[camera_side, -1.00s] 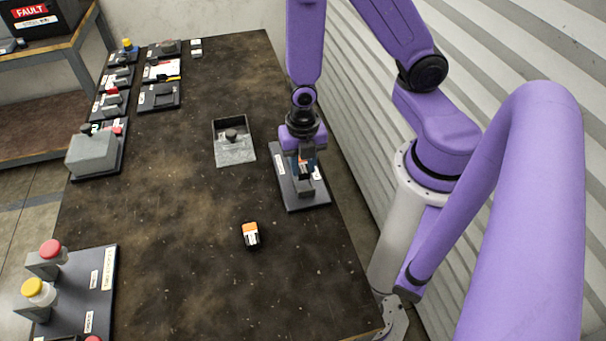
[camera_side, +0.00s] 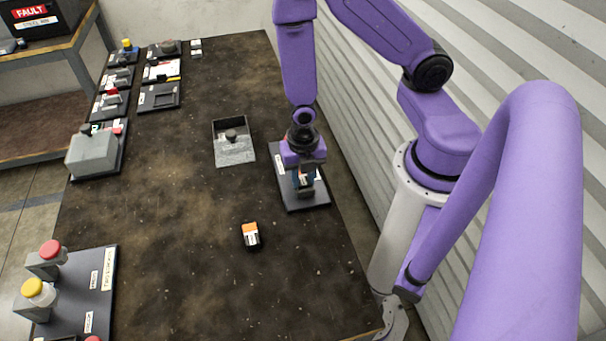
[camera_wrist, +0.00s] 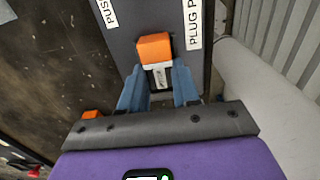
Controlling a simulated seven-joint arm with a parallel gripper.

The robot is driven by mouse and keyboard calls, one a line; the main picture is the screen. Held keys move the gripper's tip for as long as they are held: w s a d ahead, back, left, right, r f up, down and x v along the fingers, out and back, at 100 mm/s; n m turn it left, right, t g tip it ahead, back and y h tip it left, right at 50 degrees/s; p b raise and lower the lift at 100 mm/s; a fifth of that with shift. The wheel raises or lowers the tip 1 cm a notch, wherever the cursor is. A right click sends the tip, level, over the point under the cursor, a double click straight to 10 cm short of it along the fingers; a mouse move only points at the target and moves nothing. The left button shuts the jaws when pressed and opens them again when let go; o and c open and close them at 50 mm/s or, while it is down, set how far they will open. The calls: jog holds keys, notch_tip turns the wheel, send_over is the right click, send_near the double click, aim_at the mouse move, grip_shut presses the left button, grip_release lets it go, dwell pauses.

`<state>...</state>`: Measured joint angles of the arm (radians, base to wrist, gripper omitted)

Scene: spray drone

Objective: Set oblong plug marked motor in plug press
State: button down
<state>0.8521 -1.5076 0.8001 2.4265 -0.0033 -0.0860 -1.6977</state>
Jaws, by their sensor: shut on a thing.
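The plug press is a dark board (camera_side: 287,186) on the right side of the table, with a grey block (camera_side: 305,191) on it and white labels. My gripper (camera_side: 304,176) is low over this board. In the wrist view its blue fingers (camera_wrist: 159,88) are shut on an orange plug (camera_wrist: 154,47) with a white label, too small to read. The plug is over the press board (camera_wrist: 125,40), between labels starting "PUS" and "PLUG P". Whether it touches the press or is seated in it, I cannot tell. A second orange, white and black plug (camera_side: 250,235) stands on the table.
A grey open tray (camera_side: 234,151) with a dark knob lies left of the press. Several device boards line the table's left edge, including a grey box (camera_side: 92,154). A board with red and yellow buttons (camera_side: 80,300) is front left.

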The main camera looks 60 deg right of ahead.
aim_at(303, 180)
jog(key=shift+f, duration=0.5)
jog(key=shift+a, duration=0.1)
jog(key=c, duration=0.8)
grip_release()
jog(key=shift+r, duration=0.1)
notch_tip(303, 180, up, 13)
jog(key=s+r+m, duration=0.3)
jog(key=m, duration=0.1)
jog(key=s+r+m, duration=0.4)
jog(key=m, duration=0.1)
jog(key=s+a+r+m, duration=0.1)
jog(key=s+r+m, duration=0.2)
jog(key=r+m, duration=0.1)
jog(key=shift+s+r+m, duration=0.2)
jog(key=shift+s+m, duration=0.2)
jog(key=shift+m, duration=0.3)
